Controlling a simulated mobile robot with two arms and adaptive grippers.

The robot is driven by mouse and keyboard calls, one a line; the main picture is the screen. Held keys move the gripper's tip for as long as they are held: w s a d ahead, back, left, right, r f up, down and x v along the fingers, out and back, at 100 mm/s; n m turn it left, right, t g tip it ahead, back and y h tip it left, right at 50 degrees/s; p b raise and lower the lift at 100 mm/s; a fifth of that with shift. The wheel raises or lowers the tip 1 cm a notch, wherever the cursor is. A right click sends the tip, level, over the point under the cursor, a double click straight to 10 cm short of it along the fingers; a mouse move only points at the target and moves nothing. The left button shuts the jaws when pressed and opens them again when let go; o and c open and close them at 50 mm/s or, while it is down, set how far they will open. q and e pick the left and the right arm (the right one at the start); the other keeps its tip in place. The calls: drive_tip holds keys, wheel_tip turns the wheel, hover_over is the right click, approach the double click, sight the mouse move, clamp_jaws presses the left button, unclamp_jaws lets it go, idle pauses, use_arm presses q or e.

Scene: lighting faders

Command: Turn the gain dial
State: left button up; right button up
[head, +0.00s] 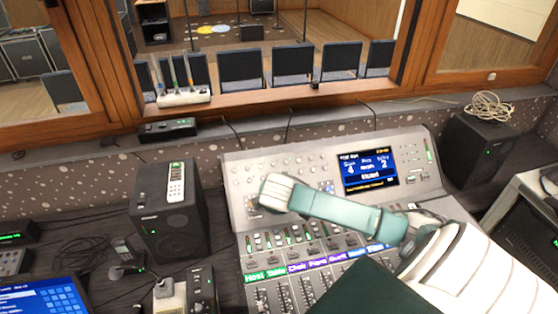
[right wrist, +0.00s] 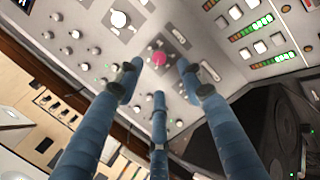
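The mixing console (head: 290,160) stands on the desk under the window. In the right wrist view a small pink dial (right wrist: 159,59) sits on its grey panel; I cannot read a label to confirm it is the gain dial. My right gripper (right wrist: 158,76) has its three blue fingers spread and empty, pointing at the panel around the pink dial. Whether a fingertip touches the panel is unclear. In the head view my right arm reaches in from the right across the console, and its wrist hides the fingers and the pink dial. My left gripper is not in view.
Other small knobs and white buttons lie close around the pink dial. The console has a lit screen (head: 368,171) and rows of faders. Black speakers stand to the left (head: 166,222) and right (head: 474,150).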

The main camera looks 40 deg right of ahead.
drive_tip(key=shift+v, duration=2.25)
